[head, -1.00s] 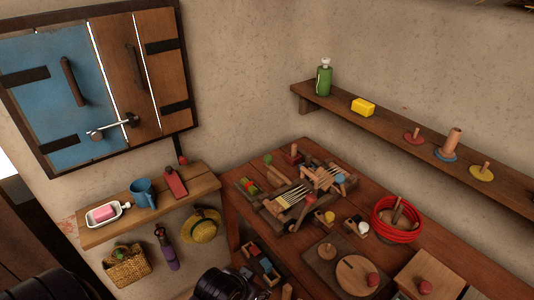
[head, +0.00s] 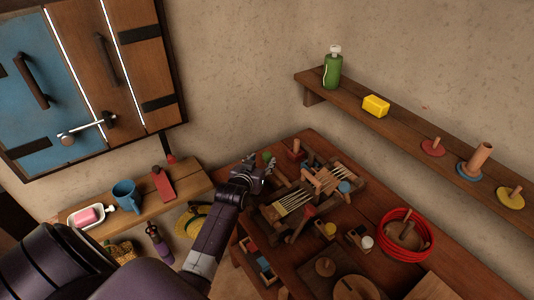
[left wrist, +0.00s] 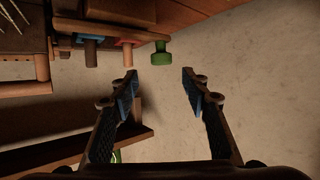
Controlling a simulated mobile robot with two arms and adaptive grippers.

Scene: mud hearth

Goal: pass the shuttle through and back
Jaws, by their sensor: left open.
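A small wooden loom (head: 310,190) with pale threads stands on the table, and its thread ends also show at the top left of the left wrist view (left wrist: 14,16). I cannot tell which piece is the shuttle. My left gripper (head: 264,172) is at the loom's far left side in the head view. It is open and empty in the left wrist view (left wrist: 159,82). A green knob (left wrist: 161,52) lies just beyond the fingertips, apart from them, with red (left wrist: 128,42) and blue-grey (left wrist: 90,42) pieces to its left.
A lower shelf (head: 205,183) with a blue mug (head: 126,195) and a soap dish (head: 88,216) is at left.

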